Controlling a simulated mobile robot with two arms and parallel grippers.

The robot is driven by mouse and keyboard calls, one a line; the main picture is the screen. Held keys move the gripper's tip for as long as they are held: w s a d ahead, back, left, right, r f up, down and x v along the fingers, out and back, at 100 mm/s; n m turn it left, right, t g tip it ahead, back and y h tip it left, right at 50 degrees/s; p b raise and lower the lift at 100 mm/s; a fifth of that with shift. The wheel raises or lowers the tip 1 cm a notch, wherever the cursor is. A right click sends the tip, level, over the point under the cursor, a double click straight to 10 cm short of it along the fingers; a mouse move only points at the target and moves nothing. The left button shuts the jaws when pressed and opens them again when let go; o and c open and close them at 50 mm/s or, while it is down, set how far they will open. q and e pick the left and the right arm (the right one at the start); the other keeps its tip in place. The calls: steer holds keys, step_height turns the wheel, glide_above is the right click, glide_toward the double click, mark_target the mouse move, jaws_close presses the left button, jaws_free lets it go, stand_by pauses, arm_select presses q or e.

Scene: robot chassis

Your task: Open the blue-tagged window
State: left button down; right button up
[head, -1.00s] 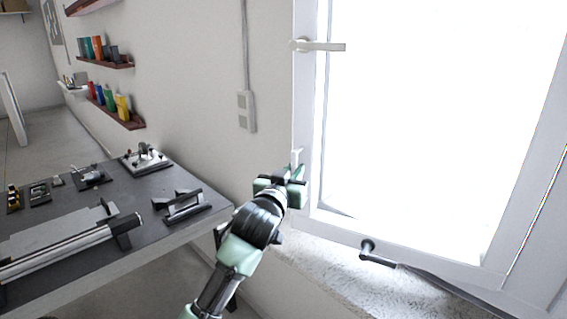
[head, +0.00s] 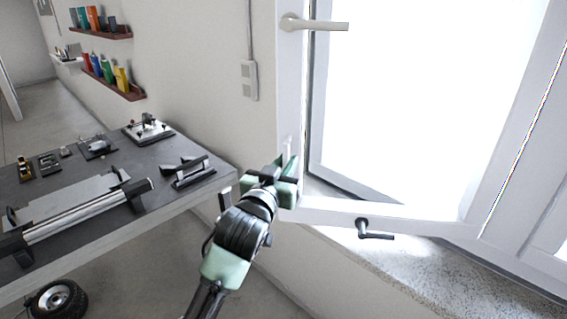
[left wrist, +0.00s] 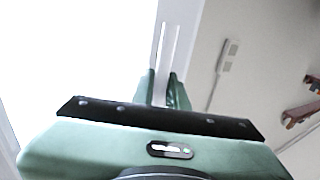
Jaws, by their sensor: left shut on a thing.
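The white-framed window (head: 380,214) fills the right of the head view, with bright glass. Its sash looks ajar, with a second frame edge offset behind the glass. No blue tag can be made out. My left gripper (head: 284,172) is at the lower left corner of this frame, shut on a slim white upright piece (head: 290,148). In the left wrist view the fingers (left wrist: 162,88) stand on both sides of a white strip (left wrist: 166,48); its exact shape is partly hidden by the fingers. My right gripper is not in view.
A white lever handle (head: 318,25) sits higher on the frame, and a dark lever handle (head: 374,233) shows near the bottom rail. A speckled sill (head: 425,275) runs below. A dark workbench (head: 95,215) with tools stands left. A wall socket (head: 249,80) is beside the window.

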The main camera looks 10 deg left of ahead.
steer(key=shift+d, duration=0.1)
arm_select(q)
steer(key=c, duration=1.4)
jaws_free()
steer(key=shift+s, duration=0.1)
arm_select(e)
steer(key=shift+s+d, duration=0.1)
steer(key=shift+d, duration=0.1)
